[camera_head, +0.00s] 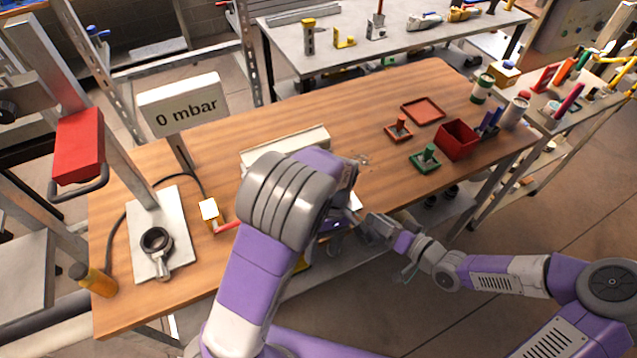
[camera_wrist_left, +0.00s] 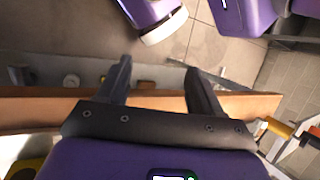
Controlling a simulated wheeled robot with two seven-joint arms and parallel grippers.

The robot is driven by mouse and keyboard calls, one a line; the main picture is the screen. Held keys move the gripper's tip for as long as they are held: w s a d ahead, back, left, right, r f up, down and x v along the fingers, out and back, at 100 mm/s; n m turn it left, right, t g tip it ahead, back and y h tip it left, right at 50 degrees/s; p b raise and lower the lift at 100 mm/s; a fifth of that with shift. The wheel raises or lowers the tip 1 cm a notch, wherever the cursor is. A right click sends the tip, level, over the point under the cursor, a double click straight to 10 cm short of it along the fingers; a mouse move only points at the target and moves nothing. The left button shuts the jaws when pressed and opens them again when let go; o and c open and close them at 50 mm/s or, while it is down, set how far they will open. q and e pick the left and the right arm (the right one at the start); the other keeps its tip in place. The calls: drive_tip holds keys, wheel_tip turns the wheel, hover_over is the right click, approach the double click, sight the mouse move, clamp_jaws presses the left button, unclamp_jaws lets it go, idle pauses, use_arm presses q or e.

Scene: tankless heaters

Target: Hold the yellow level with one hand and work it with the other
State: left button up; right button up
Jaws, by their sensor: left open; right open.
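No yellow level can be made out for certain. A small yellow block with a red lever (camera_head: 210,212) sits on the wooden table, left of my left arm. My left gripper (camera_wrist_left: 157,72) is open and empty, with the table edge behind its fingers in the left wrist view. In the head view, my left wrist mostly hides it. My right gripper (camera_head: 376,229) is open at the table's front edge, close to the left wrist. A yellow patch (camera_head: 303,262) shows below the table edge, mostly hidden by my left arm.
A white sign (camera_head: 183,103) reads 0 mbar. A white plate (camera_head: 163,232) with a ring-shaped fitting is at left. A red box (camera_head: 457,140), a red tray (camera_head: 423,111) and a green fixture (camera_head: 425,158) stand at right.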

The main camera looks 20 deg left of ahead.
use_arm(q)
drive_tip(key=w+a+r+n+t, duration=0.1)
drive_tip(key=w+r+n+t, duration=0.1)
drive_tip(key=w+n, duration=0.2)
drive_tip(key=w+a+r+n+t, duration=0.2)
drive_tip(key=w+n, duration=0.3)
drive_tip(key=n, duration=0.2)
drive_tip(key=w+a+r+n+t, duration=0.1)
drive_tip(key=w+r+n, duration=0.1)
drive_tip(key=w+n, duration=0.2)
drive_tip(key=shift+w+a+r+n+t+h, duration=0.3)
drive_tip(key=shift+a+r+n+t, duration=0.1)
drive_tip(key=shift+n, duration=0.5)
drive_tip(key=shift+f, duration=3.75)
drive_tip(key=c, duration=1.1)
drive_tip(key=shift+c, duration=0.2)
use_arm(e)
clamp_jaws()
drive_tip(key=shift+a, duration=0.1)
